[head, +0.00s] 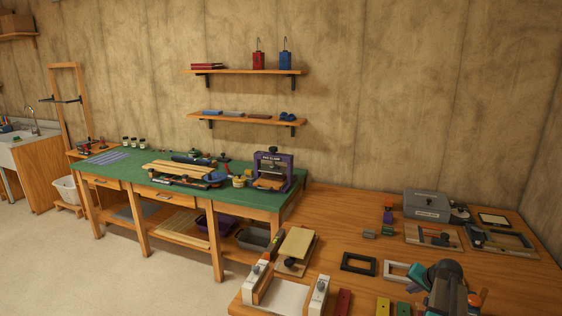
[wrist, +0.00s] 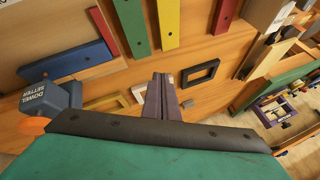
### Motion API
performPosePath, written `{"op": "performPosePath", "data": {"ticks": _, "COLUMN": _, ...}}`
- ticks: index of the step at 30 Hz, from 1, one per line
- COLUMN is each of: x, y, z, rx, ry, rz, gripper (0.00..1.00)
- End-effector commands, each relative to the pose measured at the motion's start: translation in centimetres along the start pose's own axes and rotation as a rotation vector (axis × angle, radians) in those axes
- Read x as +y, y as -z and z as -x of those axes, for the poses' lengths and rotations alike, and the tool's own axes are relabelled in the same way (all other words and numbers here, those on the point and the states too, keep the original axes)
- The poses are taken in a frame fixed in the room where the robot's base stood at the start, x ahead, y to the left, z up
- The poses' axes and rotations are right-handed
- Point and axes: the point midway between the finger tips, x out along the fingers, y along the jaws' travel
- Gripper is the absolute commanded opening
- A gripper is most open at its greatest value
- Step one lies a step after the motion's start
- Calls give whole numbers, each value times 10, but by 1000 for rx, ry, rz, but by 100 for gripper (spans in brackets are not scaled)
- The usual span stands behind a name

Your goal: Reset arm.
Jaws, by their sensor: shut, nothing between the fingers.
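My arm shows at the lower right of the head view, over the wooden workbench (head: 340,220). In the wrist view my gripper (wrist: 162,78) is shut, its two dark fingers side by side with nothing between them. The fingers point over the wooden surface, beside a black rectangular frame (wrist: 200,73). I cannot tell how high the fingertips are above the wood. My gripper's fingertips are hard to make out in the head view.
Red (wrist: 225,14), yellow (wrist: 168,22) and green bars lie beyond the fingers. A "DOWEL SETTER" (wrist: 50,98) is at the left. In the head view, a grey box (head: 426,205) and framed pieces stand near the arm. A green-topped table (head: 120,165) is at the left, with open floor before it.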

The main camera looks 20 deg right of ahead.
Motion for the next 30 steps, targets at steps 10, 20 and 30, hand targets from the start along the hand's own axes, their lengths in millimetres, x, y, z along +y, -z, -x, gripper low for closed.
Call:
{"op": "performPosePath", "data": {"ticks": 10, "x": -84, "y": -107, "z": -38, "rx": -162, "ry": -11, "rz": 188, "gripper": 0}}
{"op": "performPosePath", "data": {"ticks": 20, "x": -142, "y": -210, "z": -56, "rx": -299, "ry": -33, "rz": 372, "gripper": 0}}
{"op": "performPosePath", "data": {"ticks": 30, "x": -182, "y": -316, "z": -58, "rx": -423, "ry": -67, "rz": 573, "gripper": 0}}
